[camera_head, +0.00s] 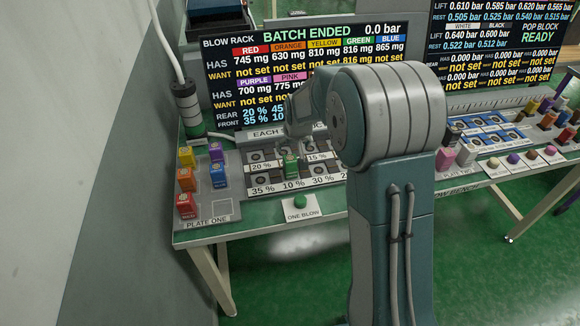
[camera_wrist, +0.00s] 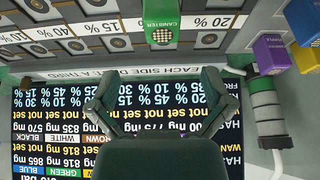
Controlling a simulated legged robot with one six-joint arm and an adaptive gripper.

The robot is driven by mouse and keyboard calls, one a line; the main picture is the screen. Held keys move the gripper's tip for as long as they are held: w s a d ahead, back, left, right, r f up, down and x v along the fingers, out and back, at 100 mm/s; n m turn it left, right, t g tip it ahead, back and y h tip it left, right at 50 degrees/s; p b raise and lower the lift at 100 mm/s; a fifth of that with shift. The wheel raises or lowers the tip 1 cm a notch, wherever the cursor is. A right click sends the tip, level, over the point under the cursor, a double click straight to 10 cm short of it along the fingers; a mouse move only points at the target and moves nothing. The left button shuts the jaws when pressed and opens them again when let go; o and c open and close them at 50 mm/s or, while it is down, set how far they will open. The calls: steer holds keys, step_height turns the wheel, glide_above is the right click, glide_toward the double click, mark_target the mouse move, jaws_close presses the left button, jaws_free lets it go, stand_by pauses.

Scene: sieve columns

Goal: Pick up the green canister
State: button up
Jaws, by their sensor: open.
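The green canister (camera_head: 291,166) stands in the blow rack (camera_head: 262,182), near the 10 % label in the head view.
Plate one (camera_head: 207,222) at the left holds several canisters in red, orange, yellow, blue and purple. A green button (camera_head: 300,201) sits at the bench front. A display screen (camera_head: 232,82) stands behind the rack. A dark post (camera_head: 187,110) with a white hose rises at the back left.

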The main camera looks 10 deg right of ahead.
mark_target(290, 159)
steer(key=x, duration=0.4)
steer(key=shift+f, duration=0.3)
steer(key=x, duration=0.5)
steer(key=shift+s+a+f, duration=0.15)
steer(key=shift+s+a, duration=0.05)
steer(key=shift+s, duration=0.05)
steer(key=c, duration=1.4)
